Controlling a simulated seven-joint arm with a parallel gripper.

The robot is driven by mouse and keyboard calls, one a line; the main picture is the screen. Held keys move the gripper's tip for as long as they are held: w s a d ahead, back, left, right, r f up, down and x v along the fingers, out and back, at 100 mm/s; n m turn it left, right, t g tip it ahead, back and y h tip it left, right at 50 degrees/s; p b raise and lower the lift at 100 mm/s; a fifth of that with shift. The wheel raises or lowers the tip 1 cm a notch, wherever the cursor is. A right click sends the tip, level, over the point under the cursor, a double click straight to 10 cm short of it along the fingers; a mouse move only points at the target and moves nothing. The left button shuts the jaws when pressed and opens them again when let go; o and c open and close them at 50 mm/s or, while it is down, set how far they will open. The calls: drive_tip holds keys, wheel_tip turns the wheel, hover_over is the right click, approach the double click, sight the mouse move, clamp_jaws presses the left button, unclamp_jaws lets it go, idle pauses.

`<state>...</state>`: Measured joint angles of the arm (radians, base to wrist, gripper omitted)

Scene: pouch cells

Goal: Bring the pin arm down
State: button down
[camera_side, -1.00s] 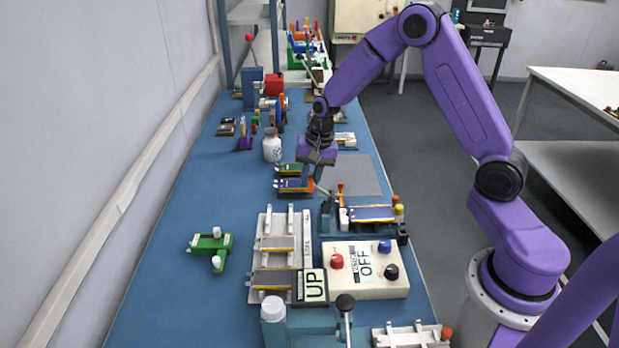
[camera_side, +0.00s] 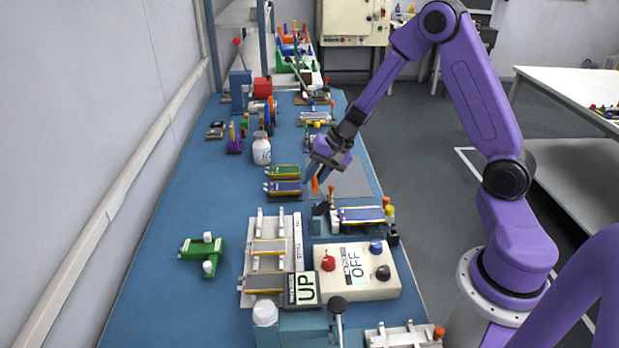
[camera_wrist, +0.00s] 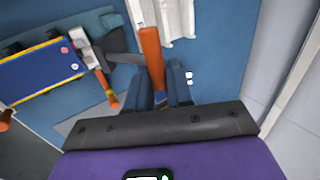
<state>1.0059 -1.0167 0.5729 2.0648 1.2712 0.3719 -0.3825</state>
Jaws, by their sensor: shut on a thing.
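My gripper (camera_side: 313,176) is tilted, with its fingers pointing down and left, beside the left end of a teal fixture (camera_side: 345,228). In the wrist view my gripper (camera_wrist: 160,88) is shut on an orange handle (camera_wrist: 152,50) that sticks out between the fingers. The handle also shows below the fingers in the side view (camera_side: 315,185). A dark grey arm (camera_wrist: 124,58) runs from the fixture's white end block (camera_wrist: 82,45) toward the handle. A blue pouch cell (camera_side: 362,214) lies flat on the fixture. The pin itself cannot be made out.
A control box (camera_side: 350,288) with red, blue and black knobs reads OFF, and a sign (camera_side: 304,288) reads UP. A white rack (camera_side: 252,272) holds grey cells. Green (camera_side: 284,171) and blue (camera_side: 283,187) cells and a white bottle (camera_side: 261,150) lie farther back.

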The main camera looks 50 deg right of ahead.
drive_tip(key=shift+t+y, duration=0.7)
drive_tip(key=shift+s+d+f, duration=0.55)
drive_tip(key=shift+s+d, duration=0.4)
drive_tip(key=shift+s+d+f, duration=0.5)
drive_tip(key=shift+s+d, duration=0.4)
drive_tip(key=shift+s, duration=0.05)
drive_tip(key=shift+s+d+f, duration=0.55)
drive_tip(key=shift+s+d, duration=0.4)
drive_tip(key=shift+s+f, duration=0.1)
drive_tip(key=c, duration=1.2)
unclamp_jaws()
drive_tip(key=shift+o, duration=0.2)
drive_tip(key=shift+d+r, duration=0.25)
drive_tip(key=shift+r, duration=0.2)
drive_tip(key=v, duration=1.6)
drive_tip(key=shift+s, duration=0.3)
